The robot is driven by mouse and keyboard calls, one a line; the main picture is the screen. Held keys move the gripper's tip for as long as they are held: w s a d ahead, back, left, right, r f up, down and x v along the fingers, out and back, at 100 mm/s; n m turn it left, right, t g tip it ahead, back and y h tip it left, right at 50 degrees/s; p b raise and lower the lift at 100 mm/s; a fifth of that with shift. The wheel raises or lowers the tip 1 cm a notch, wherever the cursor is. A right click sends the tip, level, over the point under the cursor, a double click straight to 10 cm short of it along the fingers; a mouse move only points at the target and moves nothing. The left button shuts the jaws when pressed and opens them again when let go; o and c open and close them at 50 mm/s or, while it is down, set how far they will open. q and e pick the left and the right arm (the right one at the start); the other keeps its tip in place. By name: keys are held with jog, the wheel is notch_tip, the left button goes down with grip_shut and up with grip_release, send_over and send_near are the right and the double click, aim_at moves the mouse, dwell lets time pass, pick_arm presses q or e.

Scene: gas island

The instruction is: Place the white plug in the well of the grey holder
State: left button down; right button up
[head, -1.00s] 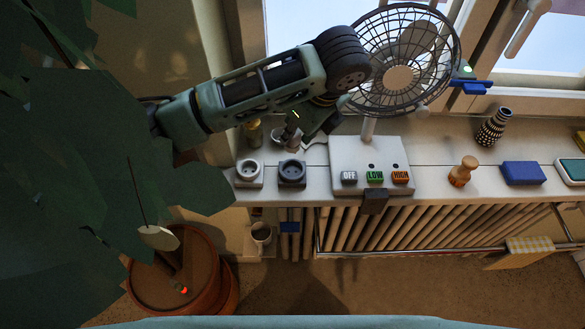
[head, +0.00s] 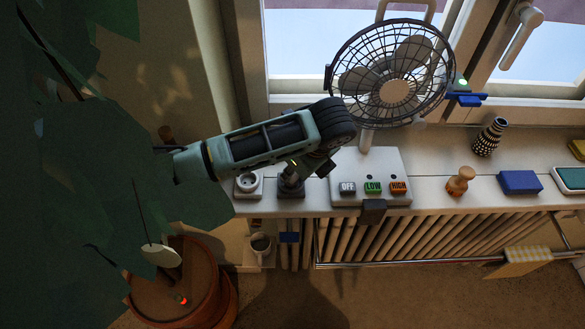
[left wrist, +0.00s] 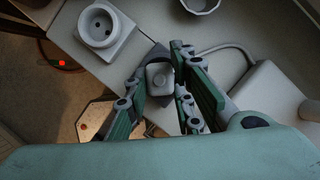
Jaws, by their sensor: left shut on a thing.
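The white plug (left wrist: 159,76) is between the fingertips of my left gripper (left wrist: 163,88), which is shut on it. In the head view my left gripper (head: 300,172) is directly over the grey holder (head: 291,192), a dark square block on the sill. A dark corner of the holder (left wrist: 158,51) shows behind the plug in the left wrist view. The well is hidden by the plug and the fingers, so I cannot tell whether the plug is in it or above it. My right gripper is in neither view.
A white socket block (head: 248,184) stands close to the left of the holder; it also shows in the wrist view (left wrist: 102,25). The fan's button base (head: 372,178) is close on the right. A leafy plant in a pot (head: 180,290) crowds the left.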

pick_arm(q)
jog(key=c, duration=1.5)
grip_release()
jog(key=shift+r, duration=0.1)
jog(key=v, duration=1.2)
